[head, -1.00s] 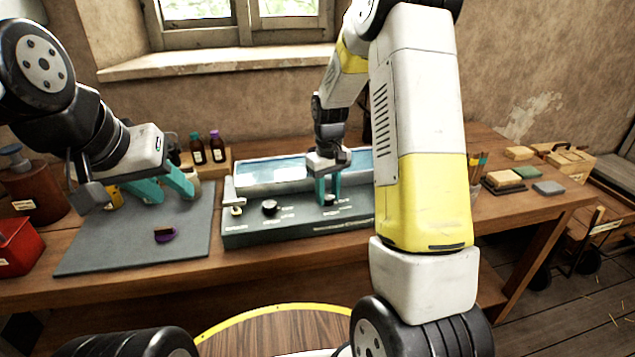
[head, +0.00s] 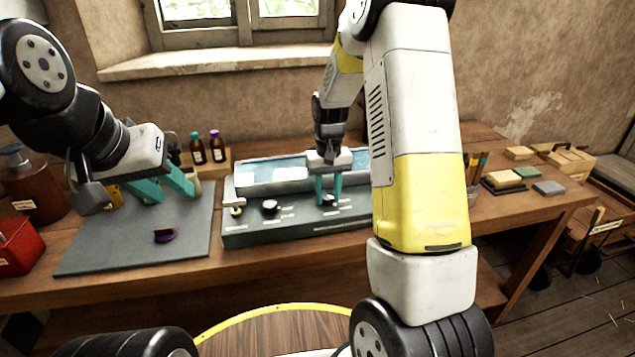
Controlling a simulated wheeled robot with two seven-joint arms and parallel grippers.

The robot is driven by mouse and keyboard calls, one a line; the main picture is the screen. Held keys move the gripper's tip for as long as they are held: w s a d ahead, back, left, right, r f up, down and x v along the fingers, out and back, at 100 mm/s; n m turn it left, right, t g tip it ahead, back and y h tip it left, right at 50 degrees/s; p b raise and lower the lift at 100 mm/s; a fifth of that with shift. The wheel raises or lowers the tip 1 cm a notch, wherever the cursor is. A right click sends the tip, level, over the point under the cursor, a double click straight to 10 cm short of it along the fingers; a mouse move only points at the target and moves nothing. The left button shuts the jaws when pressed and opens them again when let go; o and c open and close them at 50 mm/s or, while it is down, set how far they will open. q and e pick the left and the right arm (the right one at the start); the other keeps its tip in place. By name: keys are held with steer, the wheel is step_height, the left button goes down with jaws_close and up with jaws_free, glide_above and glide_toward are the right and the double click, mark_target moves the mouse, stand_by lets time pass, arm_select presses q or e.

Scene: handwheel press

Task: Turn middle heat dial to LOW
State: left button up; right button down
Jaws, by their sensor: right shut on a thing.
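The dark grey heater unit (head: 262,232) stands on the bench with a water-filled tray along its back. The right part of the panel is hidden behind my right arm. My left gripper (head: 166,193) is open and empty above the grey mat, well left of the unit.
A grey mat (head: 115,245) holds a small purple and dark object (head: 165,235). Two bottles (head: 207,150) stand in a wooden holder behind it. A red bin (head: 18,248) is at far left. Sponges and blocks (head: 503,180) lie at right.

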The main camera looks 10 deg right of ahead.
mark_target(328, 196)
steer(key=c, duration=1)
jaws_free()
steer(key=shift+r, duration=3.9)
steer(key=shift+r, duration=0.15)
steer(key=s+r+t+y, duration=0.2)
steer(key=s+r+t, duration=0.1)
steer(key=s+r, duration=0.9)
steer(key=s+a+r+t, duration=0.2)
steer(key=s+t, duration=0.1)
steer(key=s, duration=0.9)
steer(key=shift+s+r, duration=0.15)
steer(key=shift+r, duration=0.15)
